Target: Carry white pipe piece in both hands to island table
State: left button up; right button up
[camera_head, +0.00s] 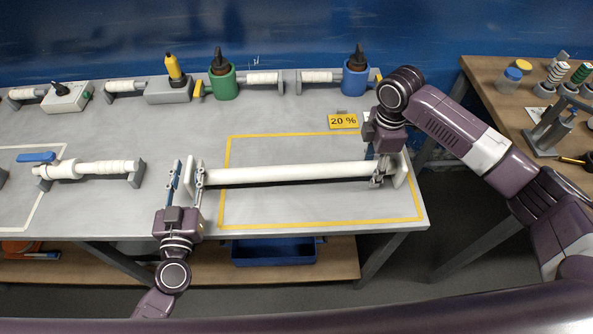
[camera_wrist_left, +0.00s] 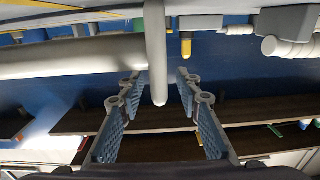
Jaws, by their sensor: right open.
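The white pipe piece (camera_head: 285,173) lies across the yellow-outlined area of the grey table, with an upright flange plate at each end. My left gripper (camera_head: 187,170) is at its left end, open, one finger on each side of the left flange. In the left wrist view the flange (camera_wrist_left: 157,55) stands edge-on between the spread fingers (camera_wrist_left: 159,78), with gaps on both sides, and the pipe (camera_wrist_left: 65,57) runs off to the left. My right gripper (camera_head: 379,177) is open at the right end, just inside the right flange (camera_head: 401,170). The right fingers partly hide the pipe there.
A yellow "20 %" sign (camera_head: 343,121) stands behind the pipe. A green holder (camera_head: 223,85) and a blue holder (camera_head: 354,83) stand along the back. A valve pipe (camera_head: 90,170) lies to the left. A wooden-topped table (camera_head: 490,75) stands across a gap at right.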

pick_arm(q)
jog(key=shift+w, duration=0.3)
pick_arm(e)
jog(key=shift+f, duration=0.35)
pick_arm(q)
jog(key=shift+c, duration=0.7)
pick_arm(e)
jog(key=shift+c, duration=0.6)
pick_arm(q)
grip_shut()
pick_arm(e)
jog(key=c, duration=0.8)
grip_shut()
pick_arm(q)
jog(key=shift+r, duration=0.1)
pick_arm(e)
jog(key=shift+w+r, duration=0.1)
jog(key=shift+r, duration=0.05)
